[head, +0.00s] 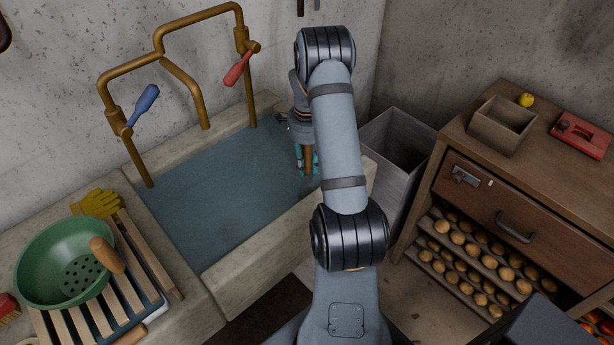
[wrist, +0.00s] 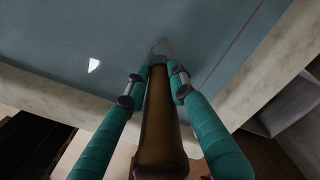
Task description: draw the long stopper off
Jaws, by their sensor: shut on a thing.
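The long stopper (wrist: 160,125) is a brown, rod-like upright between my two teal-wrapped fingers in the wrist view. Its far end meets a pale ring at the water surface. In the head view a short length of the stopper (head: 309,160) shows beside my arm. My gripper (wrist: 157,83) is shut on the stopper, with one finger pad on each side. In the head view the gripper (head: 306,168) is low over the right end of the sink, partly hidden by my arm. The stopper's foot under the water cannot be made out.
The stone sink (head: 262,245) holds blue-grey water (head: 215,190). Brass pipes (head: 185,75) with blue and red handles rise behind it. A green colander (head: 65,262) sits on a slatted rack at left. A grey bin (head: 398,150) and wooden cabinet (head: 480,165) stand at right.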

